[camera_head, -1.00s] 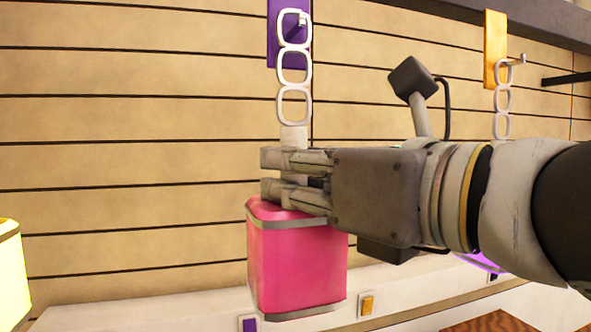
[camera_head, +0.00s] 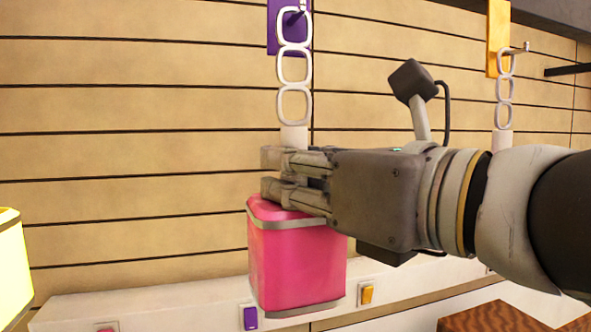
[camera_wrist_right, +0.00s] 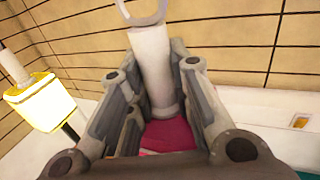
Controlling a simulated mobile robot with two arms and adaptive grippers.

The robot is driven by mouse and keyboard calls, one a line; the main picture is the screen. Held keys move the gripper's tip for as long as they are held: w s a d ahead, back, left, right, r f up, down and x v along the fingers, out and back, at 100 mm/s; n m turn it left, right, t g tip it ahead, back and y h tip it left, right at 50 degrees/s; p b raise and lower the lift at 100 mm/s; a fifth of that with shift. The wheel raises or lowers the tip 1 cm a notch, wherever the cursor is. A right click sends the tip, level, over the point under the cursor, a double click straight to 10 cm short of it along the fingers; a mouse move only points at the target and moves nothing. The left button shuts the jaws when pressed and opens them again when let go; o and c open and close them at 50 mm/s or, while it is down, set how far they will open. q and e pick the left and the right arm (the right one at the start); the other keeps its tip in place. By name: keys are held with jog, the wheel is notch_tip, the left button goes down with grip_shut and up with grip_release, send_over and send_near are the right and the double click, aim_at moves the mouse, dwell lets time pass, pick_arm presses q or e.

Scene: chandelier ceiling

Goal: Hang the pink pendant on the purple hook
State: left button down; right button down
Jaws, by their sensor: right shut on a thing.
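The pink pendant (camera_head: 297,262) is a pink box shade with grey bands, a white stem and a chain of 3 white links (camera_head: 294,67) above. My right gripper (camera_head: 290,172) is shut on its stem just above the shade. The wrist view shows the stem between the fingers and the pink top (camera_wrist_right: 168,136) below. The purple hook (camera_head: 273,35) is a purple wall plate with a metal peg at the top of the head view. The top link overlaps the peg in the picture; I cannot tell whether the peg passes through it. My left gripper is out of view.
An orange hook (camera_head: 497,40) at the right carries another white chain (camera_head: 504,90). A white ledge with purple (camera_head: 250,318) and orange (camera_head: 367,294) buttons runs below. A dark wooden surface (camera_head: 490,322) is at lower right.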

jog(key=c, duration=0.6)
grip_release()
jog(key=shift+s, duration=0.1)
jog(key=s, duration=0.2)
jog(key=s+d+p, duration=0.1)
jog(key=s, duration=0.1)
jog(key=s+d, duration=0.1)
jog(key=s, duration=0.2)
jog(key=shift+d+p, duration=0.2)
jog(key=shift+p, duration=0.15)
dwell(0.4)
